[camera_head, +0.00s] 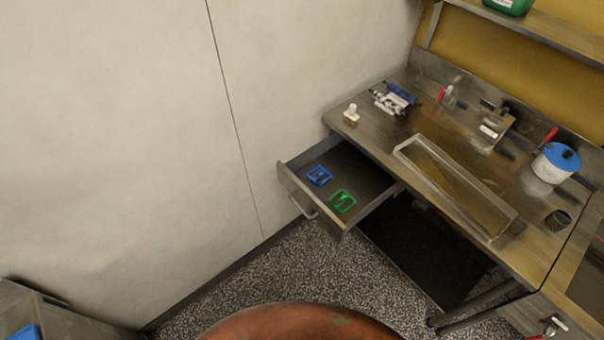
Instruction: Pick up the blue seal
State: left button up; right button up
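The blue seal (319,176) looks like a small blue square frame. It lies inside the open drawer (284,178), toward the drawer's left front side. A similar green seal (342,201) lies close to it on the right, with a small gap between them. The drawer is pulled out from under the metal workbench, and its handle (303,208) is on the front face. Neither of my grippers shows in the head view.
The bench (400,125) carries a clear long tray (455,185), a white tub with a blue lid (554,163), a small white bottle (351,113) and blue-white parts (394,98). A wall (130,130) stands left of the drawer. Speckled floor (270,280) is clear before it.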

aim_at(320, 174)
jog(key=u, duration=1.45)
jog(key=i, duration=1.5)
jog(key=z, duration=0.7)
